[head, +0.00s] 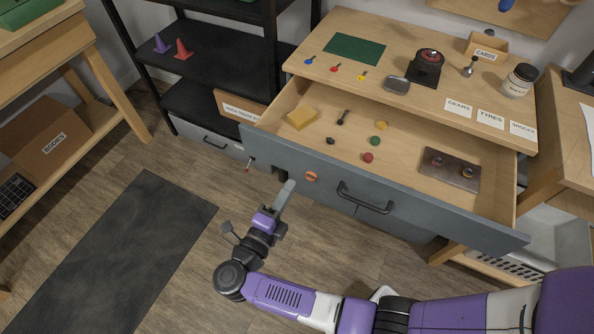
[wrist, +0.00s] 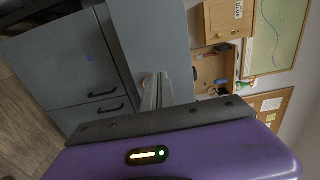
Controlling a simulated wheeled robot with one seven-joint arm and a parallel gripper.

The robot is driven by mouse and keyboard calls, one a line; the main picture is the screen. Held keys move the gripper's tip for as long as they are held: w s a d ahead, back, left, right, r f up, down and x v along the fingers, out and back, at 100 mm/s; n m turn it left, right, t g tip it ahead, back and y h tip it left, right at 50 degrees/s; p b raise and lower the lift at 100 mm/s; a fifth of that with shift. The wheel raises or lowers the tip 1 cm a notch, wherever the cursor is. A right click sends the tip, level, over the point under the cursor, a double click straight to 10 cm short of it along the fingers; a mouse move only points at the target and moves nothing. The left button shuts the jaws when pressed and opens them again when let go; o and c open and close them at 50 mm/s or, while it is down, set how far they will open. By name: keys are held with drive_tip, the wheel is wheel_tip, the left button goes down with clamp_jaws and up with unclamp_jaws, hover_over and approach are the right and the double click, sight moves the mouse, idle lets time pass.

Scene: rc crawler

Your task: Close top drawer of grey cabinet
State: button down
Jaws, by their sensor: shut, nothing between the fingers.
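The top drawer (head: 400,205) of the grey cabinet is pulled far out, its grey front facing me and its wooden inside showing. A dark bar handle (head: 364,198) sits on its front. My gripper (head: 287,190) is shut and empty, in front of the left part of the drawer front. Its fingertips look close to the front; I cannot tell whether they touch. In the wrist view the shut fingers (wrist: 160,88) point at a grey panel (wrist: 158,40). The lower cabinet fronts (wrist: 70,60) with dark handles also show there.
The drawer holds a yellow block (head: 302,118), a metal plate (head: 450,170) and several small parts. The wooden top (head: 440,95) above carries a green mat (head: 354,49), a jar (head: 520,80) and labels. A black shelf (head: 215,60) stands left. The floor by the dark mat (head: 110,255) is clear.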

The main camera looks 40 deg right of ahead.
sight(303, 166)
drive_tip(key=shift+p+x, duration=0.45)
drive_tip(key=shift+x, duration=2.2)
drive_tip(key=shift+d, duration=0.1)
drive_tip(key=b+x, duration=0.2)
drive_tip(key=x, duration=1)
drive_tip(key=b+x, duration=0.3)
drive_tip(key=x, duration=0.9)
drive_tip(key=shift+w+d+f, duration=0.1)
drive_tip(key=shift+d+f, duration=0.05)
drive_tip(key=shift+f, duration=0.05)
drive_tip(key=shift+w+d+r+b, duration=0.1)
drive_tip(key=shift+w+d+b, duration=0.2)
drive_tip(key=shift+d, duration=0.5)
drive_tip(key=shift+d+r, duration=0.15)
drive_tip(key=shift+r, duration=0.05)
drive_tip(key=shift+s, duration=0.1)
